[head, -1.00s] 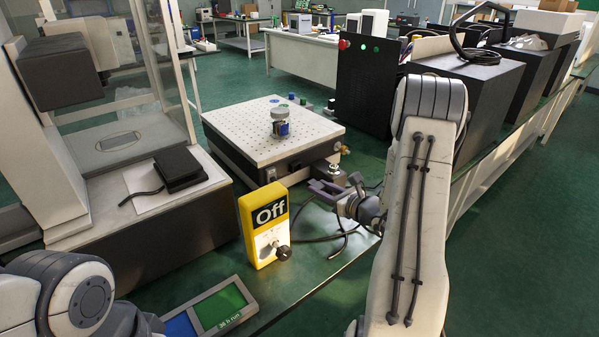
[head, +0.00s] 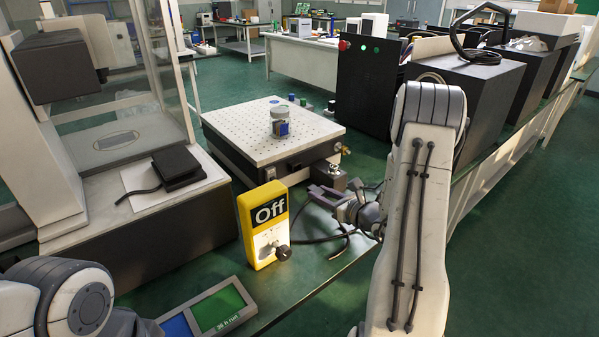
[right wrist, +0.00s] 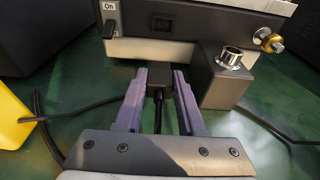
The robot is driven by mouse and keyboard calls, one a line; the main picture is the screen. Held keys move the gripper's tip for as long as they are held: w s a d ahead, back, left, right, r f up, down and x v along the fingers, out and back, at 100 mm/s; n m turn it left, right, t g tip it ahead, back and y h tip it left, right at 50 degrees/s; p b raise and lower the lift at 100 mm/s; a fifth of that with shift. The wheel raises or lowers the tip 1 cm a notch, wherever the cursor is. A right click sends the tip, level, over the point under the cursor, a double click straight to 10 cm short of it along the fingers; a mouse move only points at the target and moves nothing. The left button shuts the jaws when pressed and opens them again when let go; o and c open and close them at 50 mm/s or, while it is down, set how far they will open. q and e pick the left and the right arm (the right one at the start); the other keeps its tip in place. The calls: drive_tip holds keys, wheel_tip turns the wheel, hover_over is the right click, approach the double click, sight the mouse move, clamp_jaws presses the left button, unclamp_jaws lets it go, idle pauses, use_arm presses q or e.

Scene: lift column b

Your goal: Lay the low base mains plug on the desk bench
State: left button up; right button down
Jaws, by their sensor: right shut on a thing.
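The low base (head: 275,125) stands on the green desk bench (head: 330,262), its top a pale perforated plate. My right gripper (right wrist: 157,80) is shut on a black mains plug (right wrist: 160,75), whose cord runs back between the purple fingers. The plug is low in front of the base's front face. A dark inlet (right wrist: 163,23) shows above it with nothing in it. In the head view my right gripper (head: 318,195) is beside the base's front corner; the plug is not clear there. My left arm shows at the lower left, its gripper out of view.
A yellow box marked Off (head: 264,225) stands left of my right gripper. A dark block with a metal post (right wrist: 223,80) is close on its right. Loose black cable (head: 330,238) lies on the bench. A jar (head: 280,122) stands on the base.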

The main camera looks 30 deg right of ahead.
sight(321, 211)
drive_tip(key=shift+f+b, duration=1.75)
drive_tip(key=shift+f, duration=0.25)
drive_tip(key=shift+c, duration=2.1)
unclamp_jaws()
drive_tip(key=v, duration=1)
drive_tip(key=shift+s, duration=0.2)
drive_tip(key=shift+s, duration=0.1)
